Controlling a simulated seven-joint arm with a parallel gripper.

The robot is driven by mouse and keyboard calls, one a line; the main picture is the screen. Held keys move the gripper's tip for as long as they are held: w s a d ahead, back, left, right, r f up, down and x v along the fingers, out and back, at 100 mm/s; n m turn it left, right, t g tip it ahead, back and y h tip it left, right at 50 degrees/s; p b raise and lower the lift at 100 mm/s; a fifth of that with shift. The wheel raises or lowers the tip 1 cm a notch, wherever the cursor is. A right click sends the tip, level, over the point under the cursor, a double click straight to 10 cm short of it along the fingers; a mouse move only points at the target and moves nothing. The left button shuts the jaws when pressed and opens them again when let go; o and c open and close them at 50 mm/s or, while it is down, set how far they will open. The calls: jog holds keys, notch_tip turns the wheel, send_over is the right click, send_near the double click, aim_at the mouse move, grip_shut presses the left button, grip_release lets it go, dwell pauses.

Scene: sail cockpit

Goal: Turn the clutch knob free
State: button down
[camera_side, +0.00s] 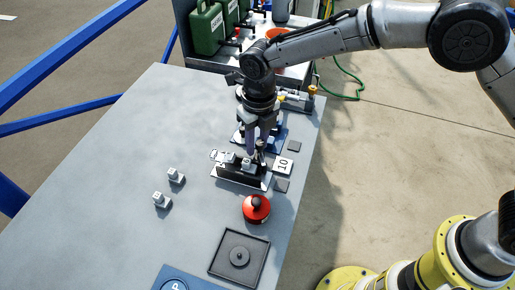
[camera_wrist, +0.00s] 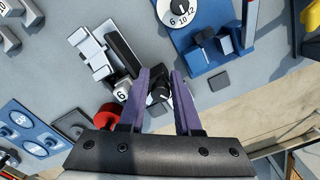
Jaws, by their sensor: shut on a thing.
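A small black knob (camera_wrist: 160,94) with a white pointer line sits between the two purple fingers of my gripper (camera_wrist: 161,72) in the wrist view. The fingers are shut on it. In the side view my gripper (camera_side: 255,150) points down at the right end of the clutch block (camera_side: 236,178), and the fingers largely hide the knob there. The clutch block, black with silver-grey parts, also shows in the wrist view (camera_wrist: 125,55), left of the fingers.
A red round part with a black top (camera_side: 256,209) stands in front of the block. Two small grey blocks (camera_side: 175,176) stand left. A dark square tray (camera_side: 238,282) is nearer. Blue fixtures (camera_wrist: 210,35) stand close by.

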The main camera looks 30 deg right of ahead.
aim_at(260, 142)
jog(key=n, duration=0.1)
jog(key=s+n, duration=0.1)
jog(key=n, duration=0.1)
jog(key=shift+s+g, duration=0.1)
jog(key=shift+g, duration=0.2)
jog(key=c, duration=1)
grip_release()
jog(key=shift+r, duration=0.1)
jog(key=shift+d+r, duration=0.15)
jog(key=shift+r, duration=3.3)
